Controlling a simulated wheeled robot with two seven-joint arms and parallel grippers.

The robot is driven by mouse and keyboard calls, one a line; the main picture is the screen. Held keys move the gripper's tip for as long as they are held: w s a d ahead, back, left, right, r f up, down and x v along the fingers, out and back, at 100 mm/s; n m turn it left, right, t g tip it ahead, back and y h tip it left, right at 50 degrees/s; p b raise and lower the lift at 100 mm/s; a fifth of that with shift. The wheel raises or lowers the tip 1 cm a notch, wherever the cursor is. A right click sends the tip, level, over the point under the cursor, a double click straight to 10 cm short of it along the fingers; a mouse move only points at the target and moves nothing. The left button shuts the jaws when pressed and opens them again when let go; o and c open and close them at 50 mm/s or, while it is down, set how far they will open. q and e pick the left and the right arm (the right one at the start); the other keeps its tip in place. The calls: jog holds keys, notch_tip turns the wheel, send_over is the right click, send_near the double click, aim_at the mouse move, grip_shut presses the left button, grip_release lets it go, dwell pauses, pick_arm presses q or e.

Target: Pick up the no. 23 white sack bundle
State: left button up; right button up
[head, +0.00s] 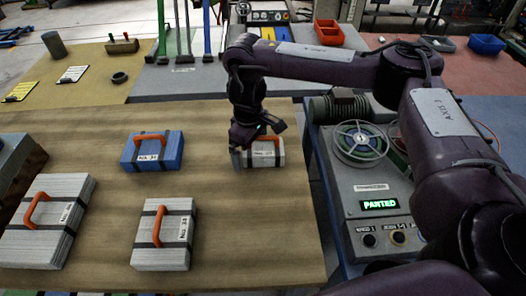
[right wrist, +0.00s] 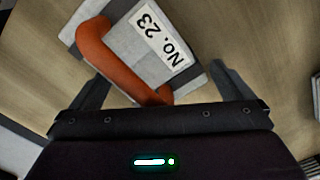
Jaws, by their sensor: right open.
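The no. 23 white sack bundle (head: 250,160) lies on the wooden table near its right edge, partly hidden by my right gripper (head: 259,138). In the right wrist view the white bundle (right wrist: 190,82) shows a "No. 23" label (right wrist: 160,36) and a dark strap. Its orange handle (right wrist: 115,62) runs between the two fingers of my right gripper (right wrist: 147,72). The gripper is open, just above the bundle; I cannot tell whether a finger touches it. My left gripper is not in view.
A blue bundle (head: 170,158), a white bundle (head: 150,250) in front and a larger white bundle (head: 35,245) at left lie on the table (head: 260,230), all with orange handles.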

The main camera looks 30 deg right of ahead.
jog(key=c, duration=0.9)
jog(key=shift+c, duration=0.2)
